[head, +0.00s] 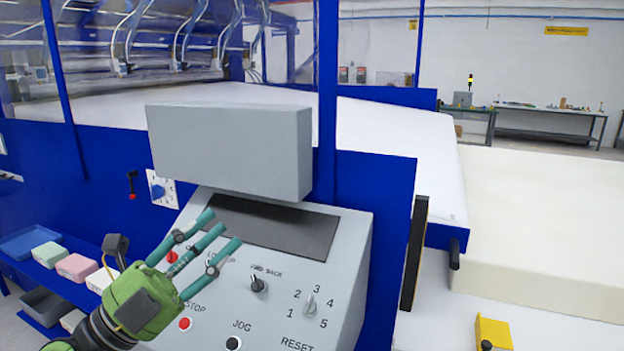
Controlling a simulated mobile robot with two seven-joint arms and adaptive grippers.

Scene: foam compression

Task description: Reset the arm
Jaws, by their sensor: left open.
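My left gripper (203,246), green with teal fingers, is open and empty. It is in front of the left part of a grey control panel (345,265). Its fingers overlap the panel's upper left in the picture; I cannot tell whether they touch it. The panel carries a red stop button (184,323), a black jog button (233,343), a FWD/BACK knob (259,284) and a numbered dial (310,305). A RESET label (297,344) shows at the bottom edge; its control is out of view. Another red button (172,257) sits beside the fingers. My right gripper is not in view.
A grey box (230,150) overhangs the panel's dark screen (272,226). Blue shelves (50,262) with coloured foam blocks stand at left. A large cream foam block (550,225) lies at right, with a yellow box (493,333) in front. A blue machine frame (375,210) stands behind the panel.

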